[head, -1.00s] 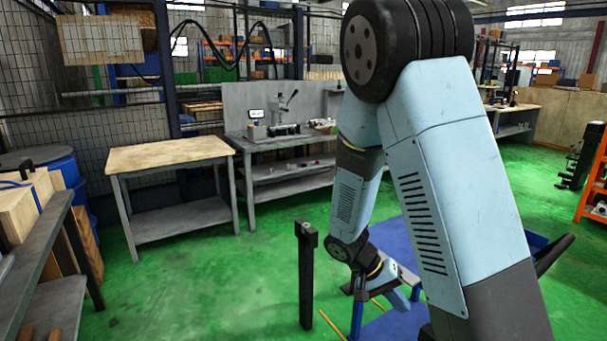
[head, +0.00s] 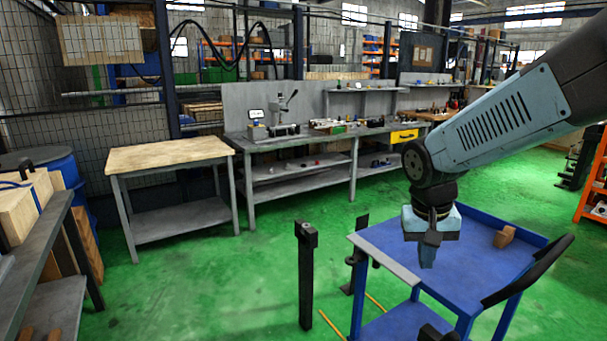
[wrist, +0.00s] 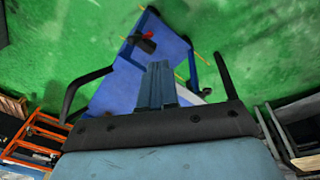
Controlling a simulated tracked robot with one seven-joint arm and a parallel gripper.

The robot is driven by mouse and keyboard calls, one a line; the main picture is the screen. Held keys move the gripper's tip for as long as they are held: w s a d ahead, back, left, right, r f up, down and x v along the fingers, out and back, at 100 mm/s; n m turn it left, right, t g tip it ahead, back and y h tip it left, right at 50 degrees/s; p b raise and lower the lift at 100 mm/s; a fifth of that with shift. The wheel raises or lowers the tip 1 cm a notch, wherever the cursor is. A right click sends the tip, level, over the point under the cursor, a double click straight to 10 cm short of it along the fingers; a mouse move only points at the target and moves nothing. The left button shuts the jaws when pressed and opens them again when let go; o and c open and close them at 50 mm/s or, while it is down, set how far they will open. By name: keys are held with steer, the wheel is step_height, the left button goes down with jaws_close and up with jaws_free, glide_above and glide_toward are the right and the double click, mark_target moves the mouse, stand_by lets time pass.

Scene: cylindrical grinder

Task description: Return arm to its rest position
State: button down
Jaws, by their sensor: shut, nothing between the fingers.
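My gripper (head: 428,255) hangs pointing down above the blue cart (head: 455,245) in the head view. Its fingers are together and hold nothing. In the wrist view my gripper (wrist: 157,80) also shows its fingers closed, with the blue cart (wrist: 120,92) and the green floor below it. My arm reaches in from the upper right of the head view, with its forearm sloping down to the wrist.
A brown block (head: 504,237) lies on the cart's top. A black post (head: 306,275) stands left of the cart. A wooden-topped table (head: 170,153) and a grey workbench (head: 300,140) stand behind. A shelf (head: 45,245) is at the left.

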steer(key=s+r+n+t+y, duration=0.1)
steer(key=s+r+t, duration=0.3)
steer(key=s+r, duration=0.4)
steer(key=shift+a+r+n+y, duration=0.25)
steer(key=shift+r+n, duration=0.25)
steer(key=shift+r, duration=0.45)
